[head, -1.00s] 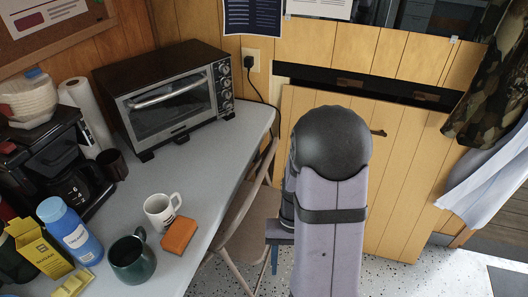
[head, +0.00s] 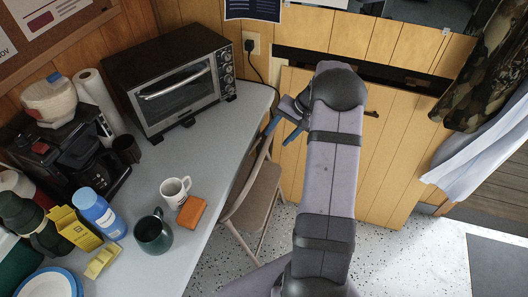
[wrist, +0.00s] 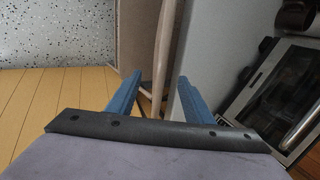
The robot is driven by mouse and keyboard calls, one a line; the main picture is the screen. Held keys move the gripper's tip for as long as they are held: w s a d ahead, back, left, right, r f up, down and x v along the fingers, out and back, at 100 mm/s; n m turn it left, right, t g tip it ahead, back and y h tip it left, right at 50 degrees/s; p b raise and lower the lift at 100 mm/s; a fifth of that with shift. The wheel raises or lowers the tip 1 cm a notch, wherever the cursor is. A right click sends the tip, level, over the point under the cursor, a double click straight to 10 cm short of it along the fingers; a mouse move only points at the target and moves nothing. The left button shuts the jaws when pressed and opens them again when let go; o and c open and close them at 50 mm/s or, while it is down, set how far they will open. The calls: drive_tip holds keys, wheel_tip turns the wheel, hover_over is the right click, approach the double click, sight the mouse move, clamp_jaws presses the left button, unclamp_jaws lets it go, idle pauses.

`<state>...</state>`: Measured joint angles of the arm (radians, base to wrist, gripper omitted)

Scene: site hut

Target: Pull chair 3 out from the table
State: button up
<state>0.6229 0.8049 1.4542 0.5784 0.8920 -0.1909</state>
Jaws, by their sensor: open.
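A beige folding chair (head: 257,196) stands at the right edge of the grey table (head: 150,236), its backrest close against that edge and its seat on the floor side. No number shows on it. My gripper (head: 281,133), with blue fingers, is open near the top of the chair's back, at the table's far right corner. In the wrist view the fingers (wrist: 160,77) are apart, and a beige chair tube (wrist: 164,48) runs between and beyond them. I cannot tell whether they touch it. The table (wrist: 215,50) lies just right of the tube there.
A toaster oven (head: 176,84) stands at the table's back, near my gripper. A white mug (head: 174,191), an orange sponge (head: 191,211) and a green mug (head: 152,234) are near the edge. Speckled floor (head: 400,262) is open at right. A wood-panelled wall (head: 395,160) is behind.

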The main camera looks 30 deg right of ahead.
sight(264, 153)
drive_tip(key=shift+f, duration=0.15)
drive_tip(key=shift+b+x, duration=3.95)
drive_tip(key=shift+x, duration=2.45)
drive_tip(key=shift+c, duration=0.4)
clamp_jaws()
